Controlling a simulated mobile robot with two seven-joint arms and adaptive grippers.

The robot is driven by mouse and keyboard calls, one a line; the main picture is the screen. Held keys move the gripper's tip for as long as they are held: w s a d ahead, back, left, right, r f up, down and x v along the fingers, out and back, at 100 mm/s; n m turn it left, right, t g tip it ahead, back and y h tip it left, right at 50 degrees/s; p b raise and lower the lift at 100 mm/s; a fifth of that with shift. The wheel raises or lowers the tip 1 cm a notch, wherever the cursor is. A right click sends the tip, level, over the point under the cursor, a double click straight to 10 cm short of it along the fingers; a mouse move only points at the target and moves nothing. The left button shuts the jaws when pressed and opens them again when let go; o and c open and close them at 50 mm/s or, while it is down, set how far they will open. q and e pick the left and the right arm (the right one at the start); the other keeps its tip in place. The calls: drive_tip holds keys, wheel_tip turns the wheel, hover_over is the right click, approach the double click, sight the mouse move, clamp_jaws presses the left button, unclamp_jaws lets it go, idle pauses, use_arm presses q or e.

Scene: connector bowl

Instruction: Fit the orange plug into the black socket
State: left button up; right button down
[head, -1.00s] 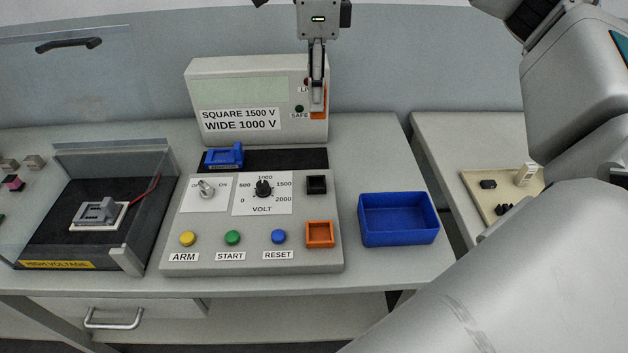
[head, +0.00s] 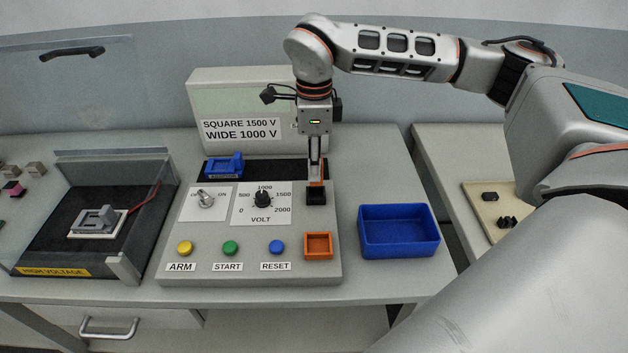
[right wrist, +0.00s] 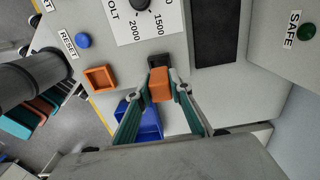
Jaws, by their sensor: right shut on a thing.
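My right gripper (head: 315,176) is shut on the orange plug (head: 316,183), pointing down at the right side of the console. The black socket (head: 316,197) is directly under the plug. In the right wrist view the orange plug (right wrist: 161,86) sits between the two fingertips (right wrist: 166,89). The black socket (right wrist: 157,61) shows just past the plug, partly hidden by it. I cannot tell whether the plug touches the socket or is just above it. My left gripper is not in view.
An orange socket (head: 318,245) lies nearer the console's front. A blue tray (head: 399,253) stands to the right. A blue clamp-like part (head: 224,166) sits on the black strip behind the knob (head: 262,200). A clear-walled high-voltage box (head: 60,271) is at left.

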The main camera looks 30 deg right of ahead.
drive_tip(key=shift+f, duration=2.4)
drive_tip(key=shift+f, duration=0.15)
drive_tip(key=c, duration=1.8)
unclamp_jaws()
wheel_tip(320, 180, up, 12)
drive_tip(key=shift+r, duration=0.2)
